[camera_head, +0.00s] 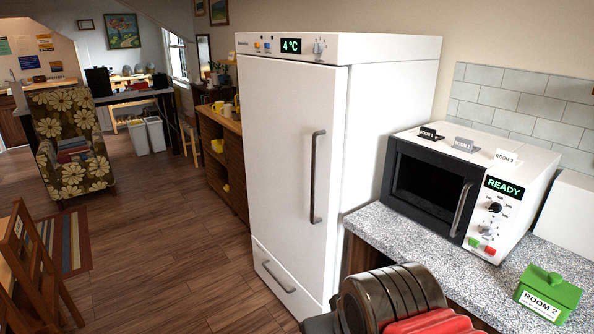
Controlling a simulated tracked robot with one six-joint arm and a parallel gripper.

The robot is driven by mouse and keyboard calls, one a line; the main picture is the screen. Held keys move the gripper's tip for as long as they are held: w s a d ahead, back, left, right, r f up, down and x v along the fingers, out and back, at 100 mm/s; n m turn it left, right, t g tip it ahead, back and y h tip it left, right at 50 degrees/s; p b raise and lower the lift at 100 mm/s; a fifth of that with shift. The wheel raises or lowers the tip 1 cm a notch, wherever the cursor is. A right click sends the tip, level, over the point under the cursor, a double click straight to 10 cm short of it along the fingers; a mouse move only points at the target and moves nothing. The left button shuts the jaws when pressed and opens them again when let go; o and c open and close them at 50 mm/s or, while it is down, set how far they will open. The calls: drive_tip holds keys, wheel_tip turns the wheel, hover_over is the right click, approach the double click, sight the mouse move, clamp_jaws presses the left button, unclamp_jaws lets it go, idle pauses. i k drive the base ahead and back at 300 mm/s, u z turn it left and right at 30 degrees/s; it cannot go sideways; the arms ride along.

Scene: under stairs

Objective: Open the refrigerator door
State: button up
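The white refrigerator (280,170) stands upright in the middle of the view, with a 4 °C display on its top panel. Its door looks closed. A long dark vertical handle (317,178) runs along the door's right side. A lower drawer with a slanting handle (278,278) sits below the door. Part of my arm, dark ribbed and red, shows at the bottom centre, in front of the counter. My gripper's fingers cannot be made out, and nothing touches the fridge handle.
A microwave (440,190) reading READY stands on the speckled counter (400,240) right of the fridge. A green ROOM 2 box (548,293) sits at the counter's front right. A wooden chair (30,270) is at left. The wooden floor (190,260) before the fridge is clear.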

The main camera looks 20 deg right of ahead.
sight(292, 113)
drive_tip(key=u, duration=0.3)
drive_tip(key=i, duration=0.7)
drive_tip(key=u, duration=0.55)
drive_tip(key=i, duration=0.85)
drive_tip(key=u, duration=0.15)
